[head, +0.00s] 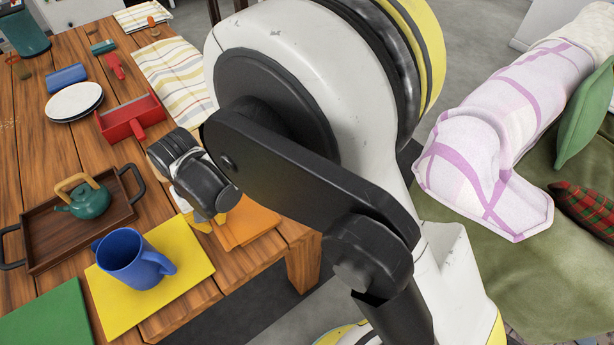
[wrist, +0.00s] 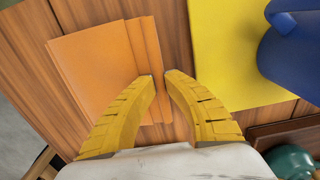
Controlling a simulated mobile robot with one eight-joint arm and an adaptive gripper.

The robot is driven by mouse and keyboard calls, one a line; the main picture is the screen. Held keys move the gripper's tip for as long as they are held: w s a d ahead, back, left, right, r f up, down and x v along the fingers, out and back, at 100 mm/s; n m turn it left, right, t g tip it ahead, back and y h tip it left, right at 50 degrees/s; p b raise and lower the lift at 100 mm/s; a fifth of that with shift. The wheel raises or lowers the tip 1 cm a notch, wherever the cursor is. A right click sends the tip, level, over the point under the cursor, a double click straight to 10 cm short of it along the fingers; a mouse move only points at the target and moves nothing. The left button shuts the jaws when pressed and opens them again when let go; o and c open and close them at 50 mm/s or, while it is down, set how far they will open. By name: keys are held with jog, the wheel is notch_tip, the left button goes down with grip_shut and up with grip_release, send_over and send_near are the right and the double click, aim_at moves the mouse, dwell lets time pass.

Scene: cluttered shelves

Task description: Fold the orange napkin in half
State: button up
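The orange napkin (head: 247,222) lies flat near the table's edge in the head view, partly hidden behind my arm and gripper. In the wrist view the napkin (wrist: 92,72) shows several overlapping layers with stepped edges along its right side. My gripper (head: 210,222) points down at the napkin's edge nearest the yellow mat. In the wrist view my gripper (wrist: 159,78) has its two yellow fingertips a small gap apart, over the layered edge strip. No cloth is visibly pinched between them. Whether the tips touch the cloth is unclear.
A yellow mat (head: 193,290) with a blue mug (head: 136,259) lies beside the napkin. A wooden tray (head: 47,253) holds a green teapot (head: 84,200). A red dustpan (head: 131,117) and striped cloths (head: 172,76) lie farther back. A sofa (head: 540,270) stands right.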

jog(key=o, duration=0.4)
jog(key=shift+r, duration=0.15)
notch_tip(320, 180, up, 7)
jog(key=p, duration=0.4)
jog(key=shift+p, duration=0.35)
